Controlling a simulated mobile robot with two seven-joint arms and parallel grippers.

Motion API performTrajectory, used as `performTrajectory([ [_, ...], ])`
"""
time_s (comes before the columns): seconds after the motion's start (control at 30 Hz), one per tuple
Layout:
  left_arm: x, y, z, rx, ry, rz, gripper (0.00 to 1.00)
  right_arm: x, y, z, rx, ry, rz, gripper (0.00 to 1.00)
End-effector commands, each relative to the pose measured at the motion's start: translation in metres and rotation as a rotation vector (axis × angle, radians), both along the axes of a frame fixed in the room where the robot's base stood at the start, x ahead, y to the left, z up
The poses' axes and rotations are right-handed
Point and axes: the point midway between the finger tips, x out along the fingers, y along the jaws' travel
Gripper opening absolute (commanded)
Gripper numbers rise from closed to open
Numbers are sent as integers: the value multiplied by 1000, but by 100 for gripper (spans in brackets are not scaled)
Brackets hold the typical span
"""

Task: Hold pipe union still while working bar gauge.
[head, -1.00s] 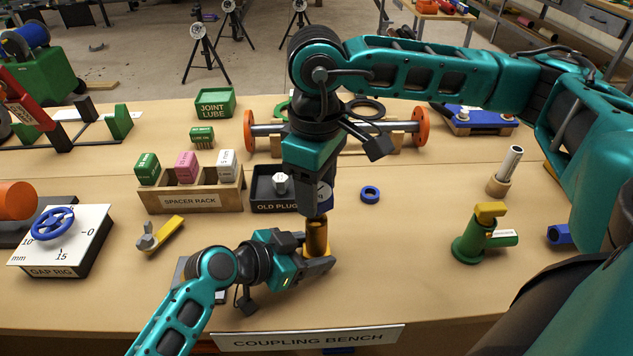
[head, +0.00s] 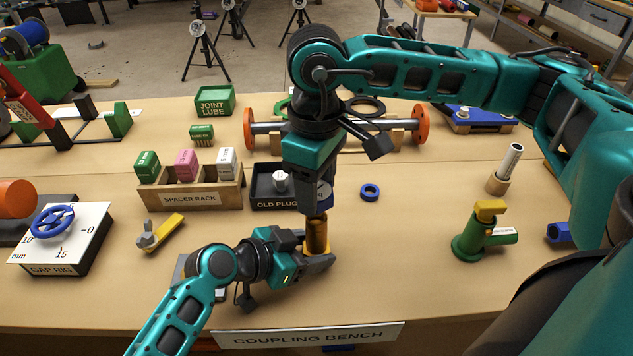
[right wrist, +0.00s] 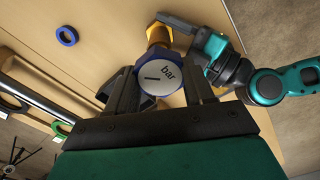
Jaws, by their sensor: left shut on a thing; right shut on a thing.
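The pipe union (head: 317,234) is a brass-coloured upright fitting near the front middle of the bench. Its yellow hex part shows in the right wrist view (right wrist: 158,34). My left gripper (head: 316,258) is shut on it low down, from the left. The bar gauge (right wrist: 162,75) has a blue rim and a white face with "bar" and a dark needle line; in the head view only its edge (head: 324,192) shows beside my right gripper (head: 317,208). My right gripper is shut on the gauge from above, directly over the union. The joint between gauge and union is mostly hidden.
Behind stand the old plug tray (head: 262,203) and spacer rack (head: 190,199). A blue ring (head: 370,192) lies just right of my right gripper. A green valve fitting (head: 470,243) stands farther right; a yellow-handled tool (head: 161,231) lies left. Bench between union and green fitting is clear.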

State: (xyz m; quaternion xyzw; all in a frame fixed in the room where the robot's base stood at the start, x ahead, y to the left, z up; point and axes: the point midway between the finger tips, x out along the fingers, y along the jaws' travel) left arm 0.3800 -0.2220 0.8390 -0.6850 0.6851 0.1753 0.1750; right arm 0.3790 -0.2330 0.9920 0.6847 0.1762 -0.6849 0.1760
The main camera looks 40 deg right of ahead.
Motion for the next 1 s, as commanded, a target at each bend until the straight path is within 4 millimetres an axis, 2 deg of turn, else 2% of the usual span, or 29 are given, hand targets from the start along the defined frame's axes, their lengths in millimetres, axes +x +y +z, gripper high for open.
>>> performTrajectory([
  [1.0,0,-1,2,-3,-1,0,21,0,0,-23,0,0,0,16],
])
